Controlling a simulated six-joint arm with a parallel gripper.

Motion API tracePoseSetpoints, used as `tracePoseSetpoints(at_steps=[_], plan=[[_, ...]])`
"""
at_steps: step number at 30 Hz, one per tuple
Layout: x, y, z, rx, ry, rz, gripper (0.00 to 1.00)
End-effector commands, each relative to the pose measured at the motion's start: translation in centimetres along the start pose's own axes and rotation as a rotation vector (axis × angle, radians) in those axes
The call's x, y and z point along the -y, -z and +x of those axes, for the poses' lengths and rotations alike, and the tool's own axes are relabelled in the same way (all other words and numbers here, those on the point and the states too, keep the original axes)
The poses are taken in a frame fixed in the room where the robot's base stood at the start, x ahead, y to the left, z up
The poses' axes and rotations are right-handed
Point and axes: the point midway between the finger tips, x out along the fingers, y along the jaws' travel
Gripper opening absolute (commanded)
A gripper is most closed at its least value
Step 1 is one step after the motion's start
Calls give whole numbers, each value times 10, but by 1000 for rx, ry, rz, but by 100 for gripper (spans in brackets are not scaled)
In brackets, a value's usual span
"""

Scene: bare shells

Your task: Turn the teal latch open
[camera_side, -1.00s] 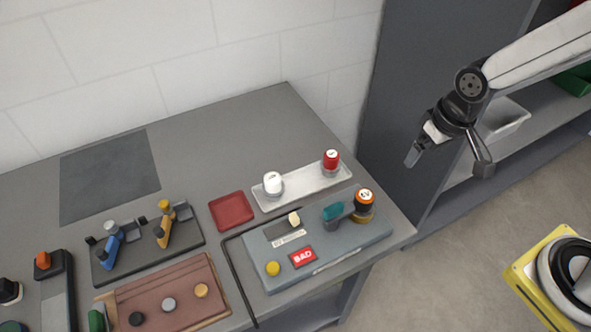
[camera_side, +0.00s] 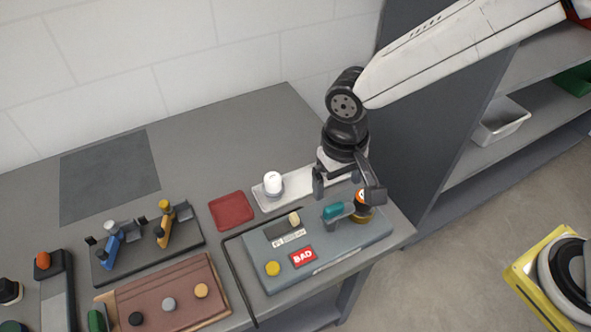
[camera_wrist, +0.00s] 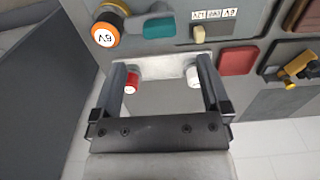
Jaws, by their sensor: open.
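The teal latch (camera_side: 334,211) sits on the grey-blue panel (camera_side: 345,247), to the left of an orange-rimmed knob with a white face (camera_side: 361,196). In the wrist view the teal latch (camera_wrist: 159,28) is at the top, beyond the fingertips, beside the orange-rimmed knob (camera_wrist: 106,31). My gripper (camera_side: 346,190) is open and empty above the right end of the white tray and the back of the panel, apart from the latch. In the wrist view my gripper (camera_wrist: 161,65) has its two fingers spread wide. In the side view a finger partly hides the knob.
The white tray (camera_side: 261,204) holds a white knob (camera_side: 272,181) and a red knob (camera_wrist: 131,80), the red one hidden in the side view. A red pad (camera_side: 231,210) lies left of it. The panel also carries a yellow button (camera_side: 273,269) and a cream switch (camera_side: 294,218).

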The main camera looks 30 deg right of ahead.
Motion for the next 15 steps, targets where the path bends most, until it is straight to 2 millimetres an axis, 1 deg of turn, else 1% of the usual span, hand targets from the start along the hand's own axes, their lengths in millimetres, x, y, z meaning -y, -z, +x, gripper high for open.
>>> tracePoseSetpoints(at_steps=[5, 15], plan=[[-1, 0, 11, 1, -1, 0, 97], [-1, 0, 50, 2, -3, 0, 97]])
